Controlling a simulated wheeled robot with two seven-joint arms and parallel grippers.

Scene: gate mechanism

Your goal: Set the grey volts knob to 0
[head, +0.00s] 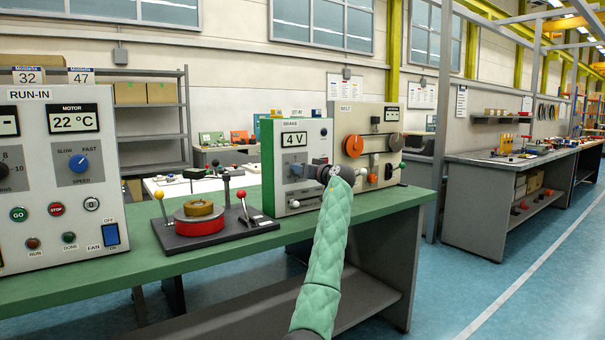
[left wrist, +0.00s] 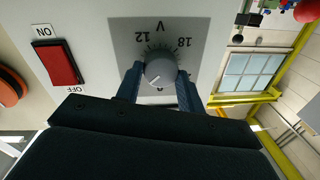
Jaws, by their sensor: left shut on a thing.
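The grey volts knob (left wrist: 160,72) sits on a dark scale plate marked V, with 12 and 18 readable, upside down in the left wrist view. A pale pointer line on its face slants to the lower left there. My left gripper (left wrist: 158,88) has one blue finger on each side of the knob and is shut on it. In the head view, my left gripper (head: 317,172) is at the front of the BRAKE box (head: 268,165) and hides the knob. The box's display (head: 294,139) reads 4 V. My right gripper is out of view.
A red ON/OFF switch (left wrist: 59,62) is beside the knob's plate. A dark fixture (head: 190,239) with upright ball-topped levers and the RUN-IN box (head: 32,125) are to the left on the green bench (head: 150,262).

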